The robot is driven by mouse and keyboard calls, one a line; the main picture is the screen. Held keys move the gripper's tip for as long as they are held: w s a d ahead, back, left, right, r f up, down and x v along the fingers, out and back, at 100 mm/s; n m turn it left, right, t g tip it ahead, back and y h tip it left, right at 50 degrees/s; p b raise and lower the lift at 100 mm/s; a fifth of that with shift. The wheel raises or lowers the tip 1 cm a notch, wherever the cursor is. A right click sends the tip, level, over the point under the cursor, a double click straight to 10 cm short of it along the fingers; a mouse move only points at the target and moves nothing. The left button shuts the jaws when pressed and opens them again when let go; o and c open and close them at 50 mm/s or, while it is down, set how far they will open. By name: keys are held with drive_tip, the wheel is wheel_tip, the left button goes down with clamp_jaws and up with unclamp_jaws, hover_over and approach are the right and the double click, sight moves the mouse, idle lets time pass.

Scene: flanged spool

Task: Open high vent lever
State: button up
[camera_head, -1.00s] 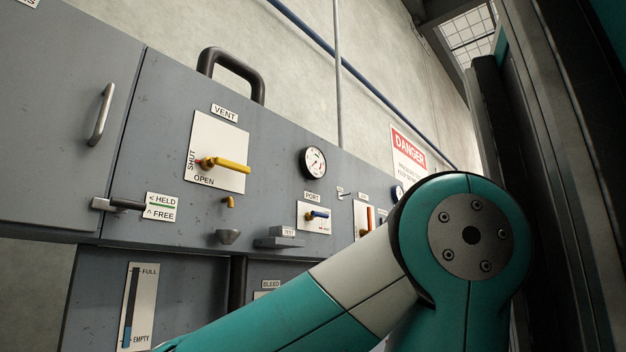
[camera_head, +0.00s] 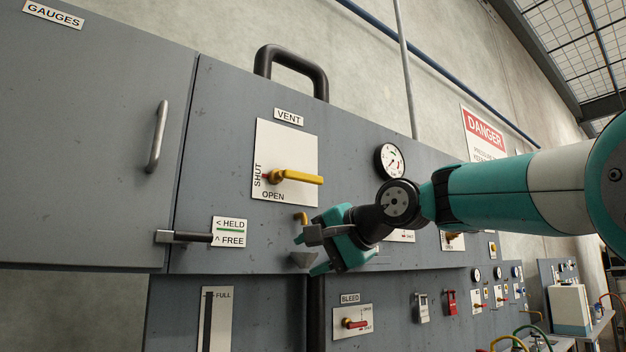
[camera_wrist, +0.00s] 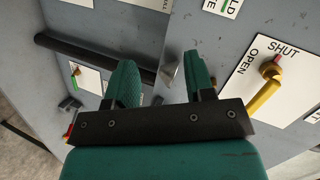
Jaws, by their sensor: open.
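The vent lever (camera_head: 298,177) is a yellow handle on a white plate (camera_head: 300,140) under the VENT label. Its handle points right and its short red tip points left at SHUT; OPEN is printed below. In the wrist view the lever (camera_wrist: 263,97) is at the right, outside my jaws. My gripper (camera_head: 310,253) is open and empty, below the lever in the head view. In the wrist view my gripper (camera_wrist: 161,70) has its fingers apart, with a small grey funnel (camera_wrist: 170,72) showing between them. Part of the funnel is hidden by my gripper in the head view.
A black latch handle (camera_head: 190,237) lies horizontal beside the HELD/FREE label (camera_head: 229,232). A small yellow spout (camera_head: 301,217) sits below the vent plate. A round gauge (camera_head: 389,160) is to the right, and a red BLEED lever (camera_head: 355,323) is below.

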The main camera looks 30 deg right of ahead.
sight(312, 178)
drive_tip(key=s+d+r+m+t+h+p, duration=0.1)
drive_tip(key=s+d+r+m+t+h, duration=0.2)
drive_tip(key=r, duration=0.6)
drive_tip(key=d+r+m+t+p, duration=0.1)
drive_tip(key=d+r+m, duration=0.2)
drive_tip(key=d+r, duration=0.45)
drive_tip(key=w+p, duration=0.2)
drive_tip(key=w, duration=0.3)
drive_tip(key=w+a+r+p, duration=0.1)
drive_tip(key=w+p, duration=0.1)
drive_tip(key=w, duration=0.3)
drive_tip(key=w+a+p, duration=0.1)
drive_tip(key=w+p, duration=0.1)
drive_tip(key=w, duration=0.3)
drive_tip(key=shift+w+a+r, duration=0.1)
drive_tip(key=shift+w+r, duration=0.15)
drive_tip(key=shift+w, duration=0.15)
drive_tip(key=shift+w+f, duration=0.1)
drive_tip(key=shift+w, duration=0.4)
clamp_jaws()
